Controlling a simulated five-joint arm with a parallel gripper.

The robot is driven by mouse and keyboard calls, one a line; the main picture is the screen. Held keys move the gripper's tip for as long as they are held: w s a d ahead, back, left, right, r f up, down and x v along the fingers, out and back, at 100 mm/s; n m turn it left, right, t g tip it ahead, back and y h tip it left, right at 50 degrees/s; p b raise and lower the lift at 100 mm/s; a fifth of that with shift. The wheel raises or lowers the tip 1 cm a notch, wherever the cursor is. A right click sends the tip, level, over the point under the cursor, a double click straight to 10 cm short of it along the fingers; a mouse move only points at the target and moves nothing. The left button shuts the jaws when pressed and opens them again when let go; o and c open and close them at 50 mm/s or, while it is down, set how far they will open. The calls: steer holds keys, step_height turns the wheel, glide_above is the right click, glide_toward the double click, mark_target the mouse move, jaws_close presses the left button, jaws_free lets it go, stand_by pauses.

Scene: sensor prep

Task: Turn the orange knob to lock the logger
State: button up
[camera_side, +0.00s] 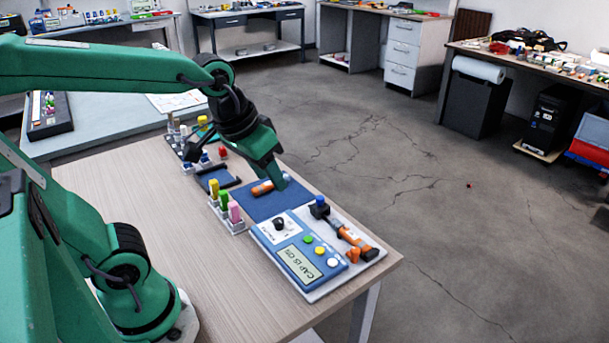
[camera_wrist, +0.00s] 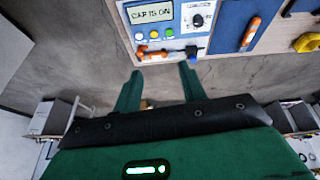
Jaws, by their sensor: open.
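The logger (camera_side: 290,262) is a blue and white panel on the table with a screen (camera_side: 299,262) that reads "CAP IS ON", also in the wrist view (camera_wrist: 149,13). A small orange knob (camera_side: 353,255) sits at its right front. Beside it lies an orange and black probe (camera_side: 352,238), with a blue cap (camera_side: 319,207) near its far end. My gripper (camera_side: 281,182) is above the blue mat behind the logger in the side view. In the wrist view its fingers (camera_wrist: 160,71) are apart and empty, pointing toward the panel's probe side without touching it.
A white and orange cylinder (camera_side: 265,187) lies on the blue mat (camera_side: 262,207). A rack with green, yellow and pink-topped vials (camera_side: 226,207) stands left of the logger. A black dial (camera_side: 279,224) is on the panel. The table's right edge is close to the logger.

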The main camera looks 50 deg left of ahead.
steer(key=w+d+f+n+g, duration=0.2)
steer(key=w+d+f, duration=0.2)
steer(key=w, duration=0.6)
steer(key=n+g, duration=0.2)
steer(key=g, duration=0.1)
glide_toward(356, 249)
steer(key=shift+s+d+f, duration=0.15)
steer(key=shift+s+d, duration=0.1)
steer(key=shift+d, duration=0.05)
steer(key=shift+a+f, duration=0.15)
steer(key=shift+f, duration=3.75)
jaws_close()
